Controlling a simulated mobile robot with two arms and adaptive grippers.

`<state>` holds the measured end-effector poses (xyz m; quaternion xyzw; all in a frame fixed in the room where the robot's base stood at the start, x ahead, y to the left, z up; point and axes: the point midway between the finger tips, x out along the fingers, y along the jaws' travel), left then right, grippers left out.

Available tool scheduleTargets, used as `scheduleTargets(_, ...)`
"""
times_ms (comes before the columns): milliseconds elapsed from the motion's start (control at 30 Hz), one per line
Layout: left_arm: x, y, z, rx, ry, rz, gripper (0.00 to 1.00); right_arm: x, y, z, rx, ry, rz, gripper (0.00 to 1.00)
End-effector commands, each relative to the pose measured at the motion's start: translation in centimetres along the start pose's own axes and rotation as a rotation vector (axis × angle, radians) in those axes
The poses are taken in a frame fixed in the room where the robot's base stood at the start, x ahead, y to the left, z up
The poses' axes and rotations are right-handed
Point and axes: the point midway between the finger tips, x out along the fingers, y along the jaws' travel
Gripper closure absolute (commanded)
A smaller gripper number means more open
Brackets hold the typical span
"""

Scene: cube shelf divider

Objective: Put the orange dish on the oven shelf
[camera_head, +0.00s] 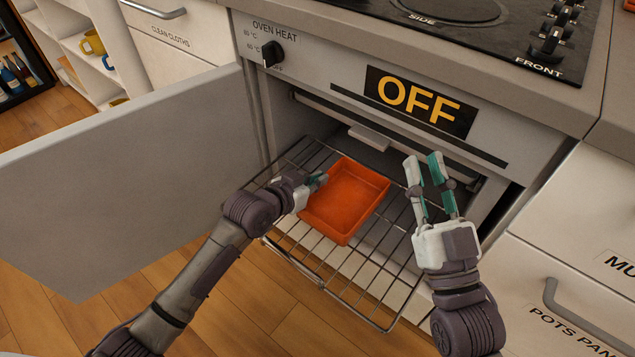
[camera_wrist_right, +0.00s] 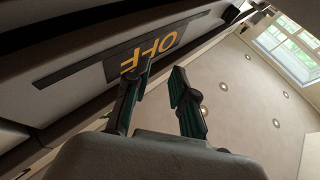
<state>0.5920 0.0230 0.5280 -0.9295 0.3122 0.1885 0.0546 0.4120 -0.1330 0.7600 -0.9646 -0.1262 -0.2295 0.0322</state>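The orange dish (camera_head: 349,193) sits on the wire oven shelf (camera_head: 362,291), which extends out of the open oven. My left gripper (camera_head: 322,180) is at the dish's left side, at its rim. Its fingers are partly hidden, so I cannot tell if it grips the rim. My right gripper (camera_head: 424,163) is right of the dish, pointing up toward the oven front, with a gap between its fingers. In the right wrist view its fingers (camera_wrist_right: 163,85) are apart with nothing between them.
The oven door (camera_head: 120,180) stands open at the left. The oven front with its OFF display (camera_head: 420,100) rises behind the shelf. A heat knob (camera_head: 272,53) is at the upper left. A drawer handle (camera_head: 585,320) juts out at the lower right.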

Motion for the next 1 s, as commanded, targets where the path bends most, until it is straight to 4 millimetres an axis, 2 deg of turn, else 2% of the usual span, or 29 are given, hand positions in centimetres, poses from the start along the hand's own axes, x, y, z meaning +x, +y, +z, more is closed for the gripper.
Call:
scheduleTargets(167, 0.3, 0.0, -0.1, -0.001, 0.008, 0.000, 1.00, -0.1, -0.2, -1.4, 0.004, 0.084, -0.004, 0.75)
scheduleTargets(533, 0.4, 0.0, 0.2, -0.001, 0.007, 0.000, 1.00, -0.1, -0.2, -1.6, 0.004, 0.099, -0.004, 0.75)
scheduleTargets(600, 0.4, 0.0, 0.3, 0.000, 0.002, 0.000, 0.84, -0.1, -0.2, -1.6, 0.004, 0.098, -0.004, 0.75)
scheduleTargets(700, 0.4, 0.0, 0.3, 0.000, 0.002, 0.000, 0.69, -0.1, -0.2, -1.6, 0.004, 0.098, -0.004, 0.75)
scheduleTargets(1000, 0.3, -0.1, 0.2, 0.000, 0.002, 0.000, 0.69, -0.1, -0.2, -1.6, 0.004, 0.096, -0.004, 0.75)
